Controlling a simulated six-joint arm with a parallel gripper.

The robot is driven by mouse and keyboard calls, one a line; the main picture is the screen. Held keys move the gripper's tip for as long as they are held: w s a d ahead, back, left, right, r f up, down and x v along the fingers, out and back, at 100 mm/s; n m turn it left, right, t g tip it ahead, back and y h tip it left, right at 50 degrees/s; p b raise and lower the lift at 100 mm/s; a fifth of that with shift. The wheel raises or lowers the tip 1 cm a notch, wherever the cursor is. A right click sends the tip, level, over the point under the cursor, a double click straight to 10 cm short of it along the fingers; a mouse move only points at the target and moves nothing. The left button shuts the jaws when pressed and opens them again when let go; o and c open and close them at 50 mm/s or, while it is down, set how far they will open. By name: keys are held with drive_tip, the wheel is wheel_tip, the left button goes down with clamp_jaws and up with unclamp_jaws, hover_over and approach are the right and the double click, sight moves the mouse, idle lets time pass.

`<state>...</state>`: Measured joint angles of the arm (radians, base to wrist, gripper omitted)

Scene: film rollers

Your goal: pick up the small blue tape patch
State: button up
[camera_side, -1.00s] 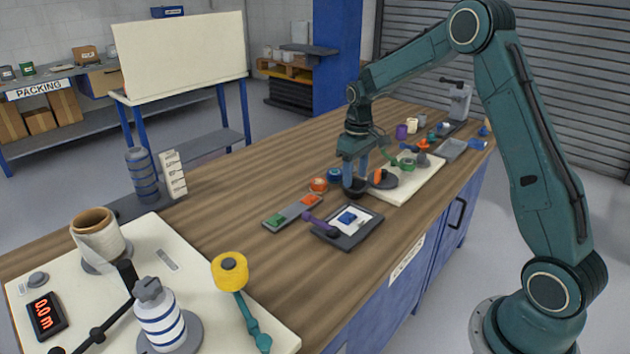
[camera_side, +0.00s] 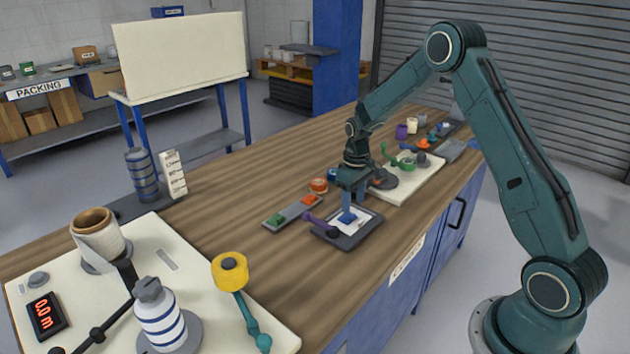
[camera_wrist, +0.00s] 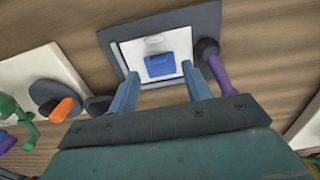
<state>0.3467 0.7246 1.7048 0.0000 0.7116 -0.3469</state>
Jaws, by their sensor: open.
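The small blue tape patch (camera_wrist: 160,65) lies on a white sheet (camera_wrist: 175,45) in a dark grey tray (camera_wrist: 203,20), seen in the wrist view. In the side view my gripper (camera_side: 347,214) is low over the tray (camera_side: 345,241) and hides most or all of the patch. In the wrist view my gripper (camera_wrist: 158,84) is open and empty, with one blue finger to the left of the patch and one to the right. The patch shows between and a little beyond the fingertips. I cannot tell the exact height of the fingertips above it.
A purple-handled roller (camera_side: 318,223) lies at the tray's left edge, close to my gripper. A grey strip with green and red patches (camera_side: 292,213) lies further left. An orange roll (camera_side: 319,186) stands behind. The wooden bench in front of the strip is clear.

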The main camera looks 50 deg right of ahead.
sight(353, 216)
drive_tip(key=shift+d+f, duration=0.15)
drive_tip(key=shift+f, duration=2.2)
drive_tip(key=shift+c, duration=0.4)
clamp_jaws()
